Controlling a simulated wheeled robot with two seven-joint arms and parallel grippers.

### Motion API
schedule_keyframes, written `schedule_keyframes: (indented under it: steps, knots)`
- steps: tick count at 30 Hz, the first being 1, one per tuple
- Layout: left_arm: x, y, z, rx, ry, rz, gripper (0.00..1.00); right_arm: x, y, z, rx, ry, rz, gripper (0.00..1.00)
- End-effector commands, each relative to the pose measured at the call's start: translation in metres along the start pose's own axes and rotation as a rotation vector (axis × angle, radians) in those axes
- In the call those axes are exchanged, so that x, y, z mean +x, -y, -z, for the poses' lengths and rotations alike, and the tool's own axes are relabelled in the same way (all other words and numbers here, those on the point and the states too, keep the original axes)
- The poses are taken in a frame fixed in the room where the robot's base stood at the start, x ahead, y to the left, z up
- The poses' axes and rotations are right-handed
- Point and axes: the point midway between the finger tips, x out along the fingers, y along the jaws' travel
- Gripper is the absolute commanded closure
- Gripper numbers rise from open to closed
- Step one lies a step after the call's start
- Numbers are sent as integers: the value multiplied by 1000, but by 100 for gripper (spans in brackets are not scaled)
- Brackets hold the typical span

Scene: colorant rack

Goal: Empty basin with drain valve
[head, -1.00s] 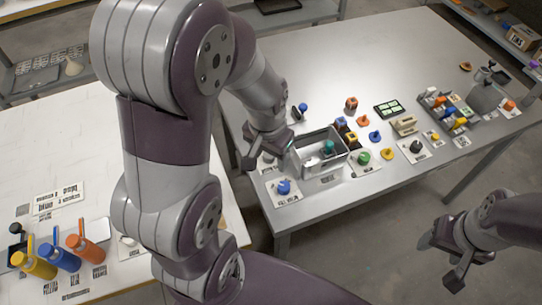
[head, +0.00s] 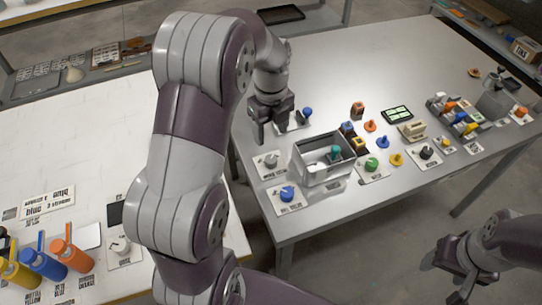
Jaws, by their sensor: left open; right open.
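An open grey metal basin (head: 300,160) stands near the left front of the grey table. A teal-topped part (head: 335,153) shows inside it or at its far wall; I cannot tell which. A pale grey knob (head: 271,161) on a white labelled plate is left of the basin, and a blue knob (head: 287,193) on another plate is in front; their labels are too small to read surely. My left gripper (head: 273,132) is open and empty, pointing down behind the pale knob and left of the basin, apart from both. My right gripper (head: 455,280) is open and empty, off the table's front.
A blue-topped part (head: 307,114) stands just right of my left gripper. Green (head: 372,164), blue (head: 383,142) and orange (head: 370,126) pieces lie right of the basin. Coloured bottles (head: 70,255) stand on the white table at left. The grey table's back is mostly clear.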

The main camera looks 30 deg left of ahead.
Motion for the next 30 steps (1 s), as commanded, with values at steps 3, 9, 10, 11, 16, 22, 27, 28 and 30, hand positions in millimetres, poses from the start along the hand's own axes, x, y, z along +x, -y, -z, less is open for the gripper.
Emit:
schedule_keyframes:
  steps: [3, 9, 10, 11, 16, 22, 27, 28, 30]
  knots:
    - [33, -1, 1, -1, -5, -6, 39, 4, 0, 0, 0, 0, 0, 39]
    - [80, -1, 1, -2, -3, -4, 39, 6, 0, -1, 0, 0, 0, 39]
    - [86, -1, 1, -3, -3, -3, 39, 7, 0, -1, 0, 0, 0, 39]
    - [90, -1, 1, -3, -2, -2, 39, 7, 0, -1, 0, 0, 0, 39]
    - [105, -1, 1, -3, 0, -1, 39, 8, 0, -1, 0, 0, 0, 39]
    - [107, 0, 1, -3, 0, 0, 39, 8, 0, -1, 0, 0, 0, 39]
    - [106, 0, 0, -3, 0, 0, 75, 8, 0, -1, 0, 0, 0, 39]
    - [106, 0, 0, -3, 0, 0, 84, 8, 0, -1, 0, 0, 0, 39]
    - [106, 0, 0, -3, 0, 0, 95, 8, 0, -1, 0, 0, 0, 39]
